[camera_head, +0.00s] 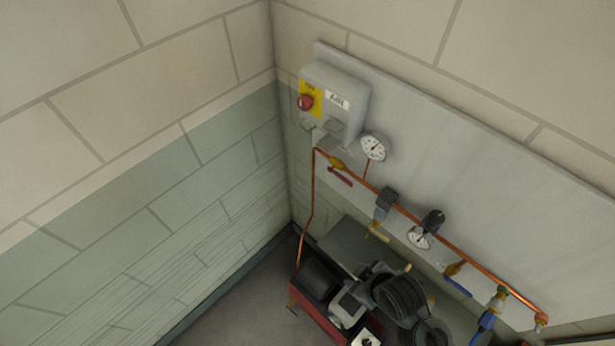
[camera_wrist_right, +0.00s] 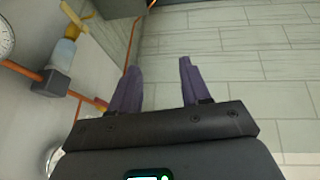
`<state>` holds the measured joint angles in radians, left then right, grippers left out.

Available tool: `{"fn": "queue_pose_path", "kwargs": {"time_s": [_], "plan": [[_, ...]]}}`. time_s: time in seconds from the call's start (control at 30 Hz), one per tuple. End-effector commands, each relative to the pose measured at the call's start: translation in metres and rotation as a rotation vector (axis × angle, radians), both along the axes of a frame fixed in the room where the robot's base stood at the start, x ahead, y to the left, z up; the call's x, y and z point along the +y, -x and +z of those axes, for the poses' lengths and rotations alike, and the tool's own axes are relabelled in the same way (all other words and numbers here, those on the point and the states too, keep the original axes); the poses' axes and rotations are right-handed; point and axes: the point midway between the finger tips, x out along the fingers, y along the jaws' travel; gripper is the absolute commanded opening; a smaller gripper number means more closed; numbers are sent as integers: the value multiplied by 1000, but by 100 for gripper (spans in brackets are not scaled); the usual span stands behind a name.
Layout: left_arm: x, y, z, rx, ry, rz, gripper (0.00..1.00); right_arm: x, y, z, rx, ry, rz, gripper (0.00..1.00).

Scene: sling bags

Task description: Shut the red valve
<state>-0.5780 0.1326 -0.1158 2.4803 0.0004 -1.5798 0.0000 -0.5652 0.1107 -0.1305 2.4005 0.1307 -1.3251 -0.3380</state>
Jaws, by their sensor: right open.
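The red valve has a small red lever (camera_head: 340,176) and a brass body (camera_head: 336,163) near the left end of the copper pipe (camera_head: 410,213). The lever lies roughly along the pipe, just below it. Neither gripper shows in the head view.
A grey box with a red button (camera_head: 305,102) and a gauge (camera_head: 374,147) sit near the valve. A filter (camera_head: 385,204), another gauge (camera_head: 419,238) and a blue-handled valve (camera_head: 457,287) follow along the pipe. A red compressor (camera_head: 318,318) stands below. The left block wall (camera_head: 150,210) is bare.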

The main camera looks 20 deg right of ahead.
Motion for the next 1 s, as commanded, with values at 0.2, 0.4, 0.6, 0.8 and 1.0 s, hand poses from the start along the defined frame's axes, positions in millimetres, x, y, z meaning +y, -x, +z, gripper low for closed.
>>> {"fn": "queue_pose_path", "kwargs": {"time_s": [0.2, 0.4, 0.6, 0.8, 1.0], "plan": [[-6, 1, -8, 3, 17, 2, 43, -16, -42, -24, -175, 130, 80, 47], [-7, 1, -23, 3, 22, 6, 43, -49, -88, -55, -340, 399, 107, 47], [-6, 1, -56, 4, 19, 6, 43, -93, -140, -88, -410, 923, 68, 47], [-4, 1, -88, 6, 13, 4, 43, -93, -186, -74, -381, 1291, -11, 47], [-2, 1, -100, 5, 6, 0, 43, -83, -216, -51, -406, 1356, -65, 47]]}}
